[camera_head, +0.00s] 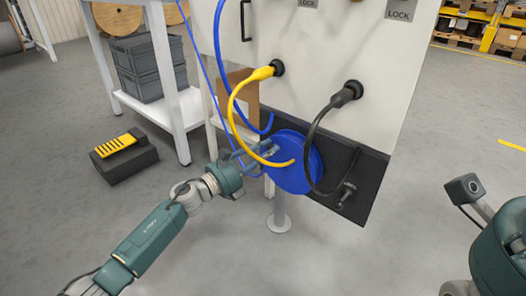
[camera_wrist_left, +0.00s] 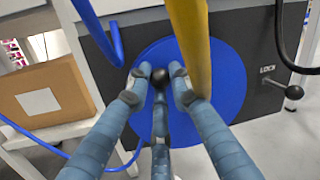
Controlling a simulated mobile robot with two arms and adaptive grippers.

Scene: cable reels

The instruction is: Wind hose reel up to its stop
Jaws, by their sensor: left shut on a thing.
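The blue reel disc (camera_head: 296,178) is mounted on a dark plate low on the white panel. It also shows in the left wrist view (camera_wrist_left: 226,92). A small black ball knob (camera_wrist_left: 177,69) stands in front of the disc. My left gripper (camera_head: 268,150) is at the reel's left side. In the left wrist view its fingers (camera_wrist_left: 160,88) are closed around the knob, which they partly hide. A yellow hose (camera_head: 232,112) loops from the panel and passes in front of the disc. Only part of my right arm shows at the right edge; its gripper is not visible.
A black hose (camera_head: 311,140) hangs across the disc's right side. A small lever (camera_head: 347,190) sits right of the reel; the wrist view shows a LOCK label beside it. A blue hose (camera_head: 222,75) hangs left. A white table (camera_head: 183,110) with grey crates stands behind.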

